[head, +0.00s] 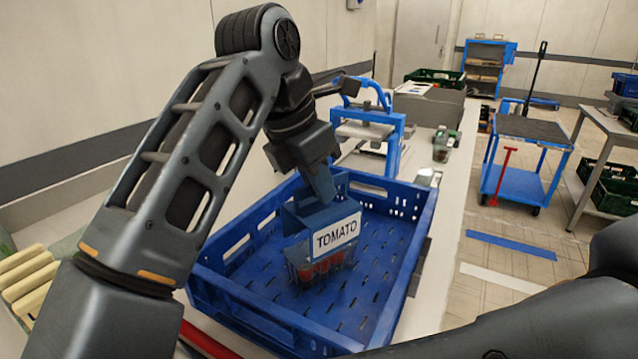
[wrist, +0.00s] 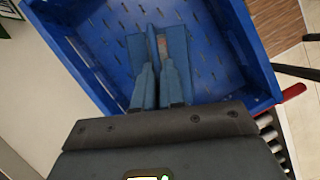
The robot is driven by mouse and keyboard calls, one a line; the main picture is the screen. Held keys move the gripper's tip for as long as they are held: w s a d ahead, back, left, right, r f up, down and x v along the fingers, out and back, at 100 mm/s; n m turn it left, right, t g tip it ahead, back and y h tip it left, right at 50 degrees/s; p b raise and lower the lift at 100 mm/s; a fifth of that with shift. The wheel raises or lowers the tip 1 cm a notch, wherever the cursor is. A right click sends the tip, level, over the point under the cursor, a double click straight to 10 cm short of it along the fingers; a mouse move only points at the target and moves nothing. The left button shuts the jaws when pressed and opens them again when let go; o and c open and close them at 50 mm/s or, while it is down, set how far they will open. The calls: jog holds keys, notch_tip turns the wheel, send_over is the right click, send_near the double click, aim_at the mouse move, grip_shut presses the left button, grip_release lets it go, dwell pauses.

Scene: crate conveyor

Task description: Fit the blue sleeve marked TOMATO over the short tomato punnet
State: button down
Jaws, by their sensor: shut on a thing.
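The blue sleeve (head: 306,222) carries a white TOMATO label facing the camera in the head view. My gripper (head: 322,192) is shut on the sleeve from above; in the wrist view its two fingers (wrist: 160,88) point down at the blue sleeve (wrist: 140,50). The clear tomato punnet (head: 306,270) stands in the blue crate, with red tomatoes showing below the label. The sleeve is at the punnet's upper part, with the punnet's lower part bare. The sleeve hides the punnet's top, so I cannot tell how far over it the sleeve reaches.
The blue crate (head: 232,308) has slotted walls around the punnet; its floor is otherwise clear. A blue-framed press-like stand (head: 392,128) is behind it. A blue cart (head: 522,185) is on the floor at right.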

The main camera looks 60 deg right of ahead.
jog(key=shift+f+b, duration=3.55)
jog(key=shift+b, duration=1.1)
jog(key=c, duration=1.1)
grip_release()
jog(key=shift+f, duration=0.15)
jog(key=shift+c, duration=0.2)
jog(key=o, duration=0.3)
jog(key=shift+r, duration=0.3)
jog(key=shift+r+p, duration=1.25)
jog(key=shift+r, duration=2.15)
